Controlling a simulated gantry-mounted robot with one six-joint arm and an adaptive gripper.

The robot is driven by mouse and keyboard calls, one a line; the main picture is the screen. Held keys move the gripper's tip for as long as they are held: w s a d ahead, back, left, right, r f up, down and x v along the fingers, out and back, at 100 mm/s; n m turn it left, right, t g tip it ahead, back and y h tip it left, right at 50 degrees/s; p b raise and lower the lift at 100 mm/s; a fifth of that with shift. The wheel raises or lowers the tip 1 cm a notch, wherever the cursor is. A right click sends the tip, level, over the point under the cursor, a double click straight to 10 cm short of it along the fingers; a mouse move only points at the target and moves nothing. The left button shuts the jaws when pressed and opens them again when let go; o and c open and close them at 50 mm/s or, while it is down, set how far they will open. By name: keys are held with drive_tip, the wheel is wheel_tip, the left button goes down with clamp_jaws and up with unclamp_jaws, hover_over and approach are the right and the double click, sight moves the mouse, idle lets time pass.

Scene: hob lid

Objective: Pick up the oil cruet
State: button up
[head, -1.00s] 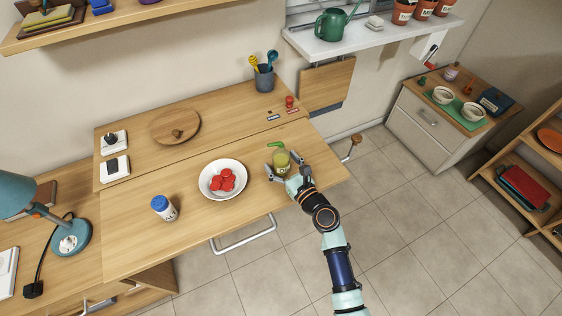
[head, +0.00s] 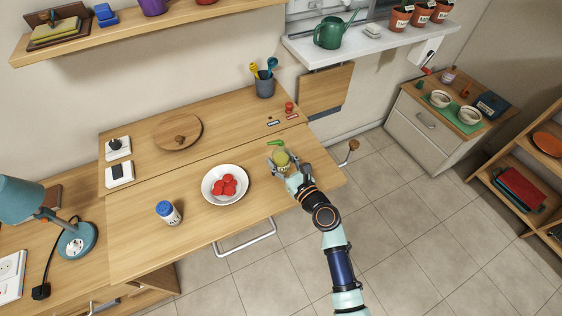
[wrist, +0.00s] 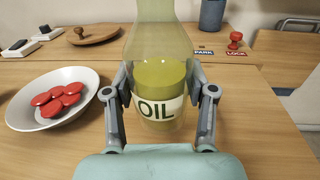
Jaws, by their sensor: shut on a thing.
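The oil cruet (head: 281,160) is a clear bottle of yellow-green oil with a green top, upright near the right end of the wooden worktop. In the wrist view the cruet (wrist: 160,80) fills the middle and its white label reads OIL. My gripper (head: 283,168) reaches in from the front right. Its two grey fingers press on both sides of the cruet near label height, and the gripper also shows in the wrist view (wrist: 160,108). The cruet's base is partly hidden, so I cannot tell whether it touches the worktop.
A white plate (head: 210,193) with several red pieces is left of the cruet. A blue-capped jar (head: 168,213) stands further left. A round wooden lid (head: 160,133) and a grey utensil cup (head: 265,87) are at the back. The worktop's front edge (head: 245,227) has a metal handle below.

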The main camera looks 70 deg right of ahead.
wheel_tip(320, 180, up, 16)
drive_tip(key=p, duration=1)
drive_tip(key=shift+r, duration=0.15)
drive_tip(key=shift+w, duration=0.1)
